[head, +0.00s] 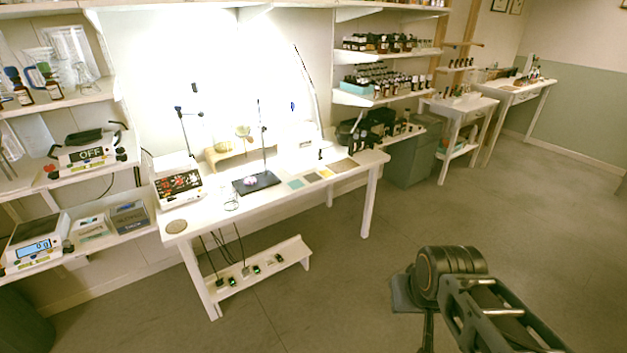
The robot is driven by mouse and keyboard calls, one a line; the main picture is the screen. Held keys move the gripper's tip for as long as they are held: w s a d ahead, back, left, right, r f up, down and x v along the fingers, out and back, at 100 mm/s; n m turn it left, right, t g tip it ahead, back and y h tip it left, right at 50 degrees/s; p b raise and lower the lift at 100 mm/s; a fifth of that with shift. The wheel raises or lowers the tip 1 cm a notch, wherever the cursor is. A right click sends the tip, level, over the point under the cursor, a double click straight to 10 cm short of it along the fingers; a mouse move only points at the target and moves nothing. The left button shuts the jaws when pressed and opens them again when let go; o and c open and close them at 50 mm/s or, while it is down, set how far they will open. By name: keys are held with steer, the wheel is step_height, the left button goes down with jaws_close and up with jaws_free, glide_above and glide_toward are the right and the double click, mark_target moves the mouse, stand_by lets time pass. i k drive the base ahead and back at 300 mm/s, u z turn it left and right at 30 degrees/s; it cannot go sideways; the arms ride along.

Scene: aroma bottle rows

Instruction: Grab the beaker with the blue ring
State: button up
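I cannot make out a blue ring on any beaker at this size. A small clear glass vessel (231,201) stands near the front edge of the white table, between the scale and the dark stand base. More clear glassware (70,48) stands on the upper left shelf, beside brown bottles; some blue shows there, but I cannot tell whether it is a ring. My arm reaches in at the lower right, over open floor and well away from the table. Its gripper fingers do not show.
The white table (215,222) carries a scale (178,184), a stand with a dark base (256,183) and flat colored squares. A low white bench (262,268) with small devices stands under it. Shelves line the left and back. The floor (330,290) in front is clear.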

mark_target(249, 174)
steer(key=u, duration=0.2)
steer(key=k, duration=0.2)
steer(key=z, duration=0.25)
steer(key=i, duration=2)
steer(key=u, duration=2)
steer(key=i, duration=1)
steer(key=u, duration=1.1)
